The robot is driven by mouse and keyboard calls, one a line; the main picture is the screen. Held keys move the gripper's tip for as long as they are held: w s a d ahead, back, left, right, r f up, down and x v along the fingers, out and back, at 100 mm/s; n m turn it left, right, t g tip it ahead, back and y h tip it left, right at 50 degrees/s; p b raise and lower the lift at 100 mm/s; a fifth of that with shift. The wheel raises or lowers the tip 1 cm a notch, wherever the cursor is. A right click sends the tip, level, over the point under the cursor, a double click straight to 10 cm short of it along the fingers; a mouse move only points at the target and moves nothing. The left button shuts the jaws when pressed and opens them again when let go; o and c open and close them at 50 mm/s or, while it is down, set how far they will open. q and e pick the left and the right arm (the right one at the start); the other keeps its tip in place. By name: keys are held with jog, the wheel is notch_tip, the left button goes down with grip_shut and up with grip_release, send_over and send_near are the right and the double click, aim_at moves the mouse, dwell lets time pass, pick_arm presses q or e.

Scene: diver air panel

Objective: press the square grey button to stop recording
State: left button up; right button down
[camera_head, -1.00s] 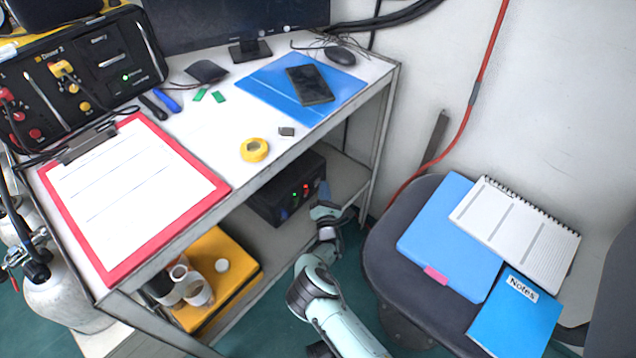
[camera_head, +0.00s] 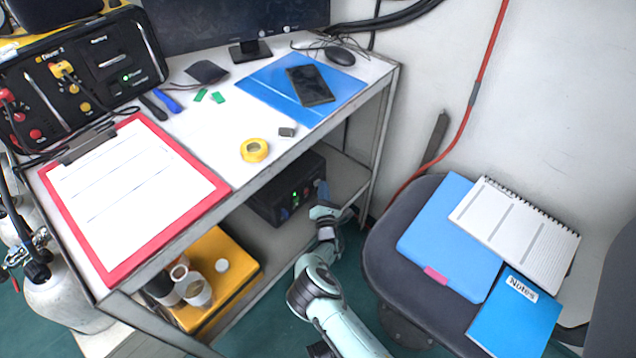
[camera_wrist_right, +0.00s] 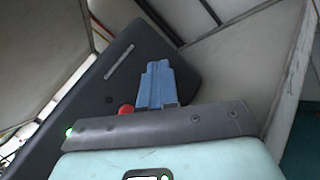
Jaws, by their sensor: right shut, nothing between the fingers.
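The black recorder box (camera_head: 285,188) stands on the lower shelf under the desk, with a small green light on its front. In the right wrist view the dark box (camera_wrist_right: 130,75) fills the area ahead, with a red round button (camera_wrist_right: 126,109) left of the fingers and a green light (camera_wrist_right: 70,131) farther left. My right gripper (camera_head: 322,188) is shut and empty, its blue fingertips (camera_wrist_right: 157,66) at the box's front, by its right end. I cannot tell whether they touch it. The square grey button is not visible; the fingers may cover it. My left gripper is out of view.
The desk edge and the shelf frame (camera_head: 380,150) enclose the box from above and the right. A yellow case (camera_head: 225,258) with several rolls and cups sits left on the shelf. A chair (camera_head: 400,275) with folders stands right of my arm.

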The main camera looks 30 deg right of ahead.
jog(key=shift+s+d+p, duration=0.2)
jog(key=shift+s+p, duration=0.15)
jog(key=shift+s, duration=0.2)
jog(key=shift+s+d+p, duration=0.3)
jog(key=shift+s+p, duration=0.2)
jog(key=shift+s, duration=0.25)
jog(key=shift+s+d+p, duration=0.35)
jog(key=shift+s+p, duration=0.15)
jog(key=shift+s, duration=0.3)
jog(key=shift+s+d+p, duration=0.3)
jog(key=shift+s+p, duration=0.2)
jog(key=shift+s, duration=0.25)
